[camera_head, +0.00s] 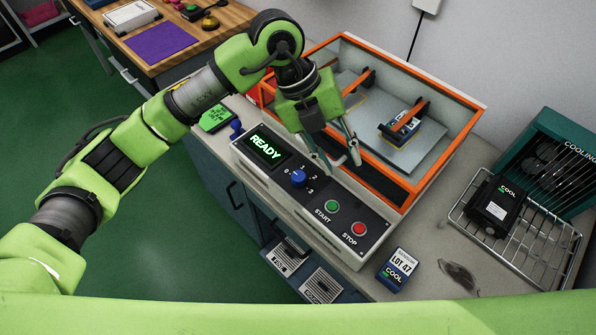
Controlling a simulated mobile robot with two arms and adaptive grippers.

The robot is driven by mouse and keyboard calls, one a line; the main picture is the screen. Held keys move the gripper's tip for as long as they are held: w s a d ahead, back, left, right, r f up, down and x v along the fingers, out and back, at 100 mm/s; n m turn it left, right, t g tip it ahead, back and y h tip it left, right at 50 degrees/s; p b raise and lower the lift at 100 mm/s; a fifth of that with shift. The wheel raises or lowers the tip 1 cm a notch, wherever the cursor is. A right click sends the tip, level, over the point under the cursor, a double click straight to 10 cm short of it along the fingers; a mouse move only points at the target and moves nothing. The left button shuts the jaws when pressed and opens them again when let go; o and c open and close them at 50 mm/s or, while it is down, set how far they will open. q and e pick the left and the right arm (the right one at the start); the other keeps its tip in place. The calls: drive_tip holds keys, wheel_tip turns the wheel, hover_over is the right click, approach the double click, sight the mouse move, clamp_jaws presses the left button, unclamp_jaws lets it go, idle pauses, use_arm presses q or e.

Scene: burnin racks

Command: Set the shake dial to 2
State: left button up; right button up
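The shake dial (298,179) is a blue knob on the dark control panel (270,180) of the orange-framed machine, with small numbers around it. I cannot tell clearly which number its mark faces. The display (265,147) beside it reads READY. My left gripper (341,164) hangs over the panel's back edge, to the right of and behind the dial. Its two fingers are apart with nothing between them, and it appears clear of the dial. My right gripper is not in view.
A green START button (331,206) and a red STOP button (359,229) sit right of the dial. The clear-walled chamber (420,140) stands behind.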

sight(298, 177)
use_arm(q)
drive_tip(key=w+a+n+t+y, duration=0.2)
drive_tip(key=w+a+y, duration=0.25)
drive_tip(key=a, duration=0.45)
drive_tip(key=f+p, duration=0.1)
drive_tip(key=f, duration=0.3)
drive_tip(key=d+f+p, duration=0.1)
drive_tip(key=f, duration=0.3)
drive_tip(key=f+p, duration=0.2)
drive_tip(key=f, duration=0.3)
drive_tip(key=shift+w+d+f, duration=0.1)
drive_tip(key=shift+w+d, duration=0.05)
drive_tip(key=shift+d, duration=0.05)
drive_tip(key=c, duration=0.8)
